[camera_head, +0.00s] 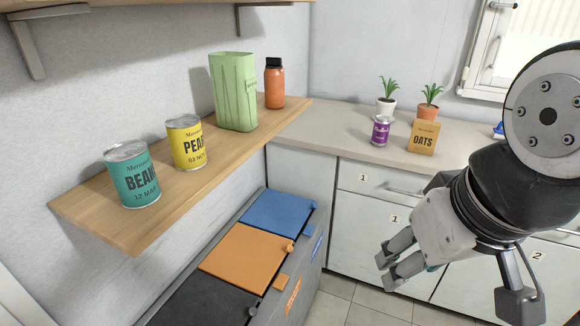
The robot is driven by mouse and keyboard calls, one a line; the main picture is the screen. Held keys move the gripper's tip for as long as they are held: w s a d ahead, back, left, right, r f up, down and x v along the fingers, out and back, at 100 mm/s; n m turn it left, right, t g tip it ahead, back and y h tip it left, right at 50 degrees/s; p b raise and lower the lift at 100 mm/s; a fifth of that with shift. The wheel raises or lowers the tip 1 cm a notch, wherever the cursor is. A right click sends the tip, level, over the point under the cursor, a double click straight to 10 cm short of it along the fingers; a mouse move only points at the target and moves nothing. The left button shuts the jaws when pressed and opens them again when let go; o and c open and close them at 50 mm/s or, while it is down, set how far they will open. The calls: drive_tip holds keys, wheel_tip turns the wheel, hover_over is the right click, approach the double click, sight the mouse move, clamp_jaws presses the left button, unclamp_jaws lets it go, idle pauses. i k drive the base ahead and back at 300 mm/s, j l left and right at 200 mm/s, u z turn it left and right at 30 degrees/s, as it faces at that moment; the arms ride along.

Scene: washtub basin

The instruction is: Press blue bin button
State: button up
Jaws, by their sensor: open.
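The blue bin's lid (278,211) lies shut at the far end of a grey bin unit below the wooden shelf. A small blue knob (313,205) sits at its front right corner, and a blue square piece (309,230) is on the unit's front face. I cannot tell for certain which of these is the button. My gripper (386,271) is open and empty, to the right of the bin unit and apart from it, in front of the cabinets. Its fingers point left, lower in the picture than the blue lid.
An orange lid (247,251) and a black lid (205,300) are nearer on the same unit. The shelf (150,230) overhangs on the left, bearing cans, a green container and an orange bottle. The counter (345,132) and cabinets stand behind. Floor shows between unit and cabinets.

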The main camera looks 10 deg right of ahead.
sight(309, 230)
drive_tip(key=i+j+z, duration=0.1)
drive_tip(key=k+u, duration=0.15)
drive_tip(key=u, duration=0.35)
drive_tip(key=k, duration=1)
drive_tip(key=i+z, duration=0.1)
drive_tip(key=z, duration=0.45)
drive_tip(key=i+z, duration=0.35)
drive_tip(key=i+j+z, duration=0.2)
drive_tip(key=z, duration=0.15)
drive_tip(key=i+j, duration=0.25)
drive_tip(key=i, duration=0.2)
drive_tip(key=i+j+z, duration=0.1)
drive_tip(key=i+j, duration=0.15)
drive_tip(key=i, duration=0.2)
